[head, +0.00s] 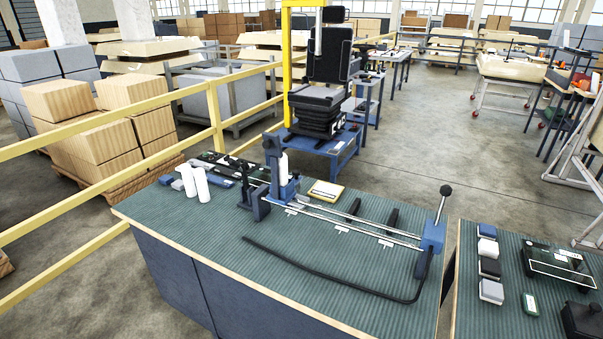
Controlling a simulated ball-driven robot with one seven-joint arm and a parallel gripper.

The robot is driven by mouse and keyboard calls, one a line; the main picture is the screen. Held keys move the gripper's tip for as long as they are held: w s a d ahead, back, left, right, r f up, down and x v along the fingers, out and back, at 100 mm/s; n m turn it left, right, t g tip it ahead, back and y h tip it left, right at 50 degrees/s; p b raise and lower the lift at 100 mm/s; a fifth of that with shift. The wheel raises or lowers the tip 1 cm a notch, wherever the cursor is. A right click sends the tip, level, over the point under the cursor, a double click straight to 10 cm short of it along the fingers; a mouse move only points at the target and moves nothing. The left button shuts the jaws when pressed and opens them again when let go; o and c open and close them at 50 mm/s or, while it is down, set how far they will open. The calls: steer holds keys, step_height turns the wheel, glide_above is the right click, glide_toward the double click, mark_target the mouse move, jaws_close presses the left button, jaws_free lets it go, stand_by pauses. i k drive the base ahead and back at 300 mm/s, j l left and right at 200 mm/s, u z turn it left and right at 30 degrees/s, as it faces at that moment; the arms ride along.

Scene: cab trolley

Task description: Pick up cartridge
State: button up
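Two white cylinders, which look like cartridges, stand next to each other near the left end of the green ribbed workbench top (205,226). One is the left cylinder (188,181); the other is the right cylinder (201,184). They look upright or slightly tilted. A third white cylindrical piece (284,165) shows in the blue upright fixture (272,160) right of them. I cannot tell which one the task means. My gripper is not in view.
Rails run from the fixture to a blue end block (433,236) with a black-knobbed lever (443,203). A black curved rod (335,283) lies in front. A yellow railing (110,118) passes behind the bench at left. A second bench (480,325) stands right.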

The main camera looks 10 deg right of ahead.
mark_target(283, 163)
steer(key=i+j+z, duration=0.15)
steer(key=z, duration=0.25)
steer(key=i+j+z, duration=0.1)
steer(key=j+z, duration=0.3)
steer(key=i+j+z, duration=0.15)
steer(key=j, duration=0.35)
steer(key=i+j+z, duration=0.15)
steer(key=j, duration=0.3)
steer(key=i+j+z, duration=0.1)
steer(key=j, duration=0.4)
steer(key=j+z, duration=0.15)
steer(key=j, duration=0.4)
steer(key=i, duration=0.05)
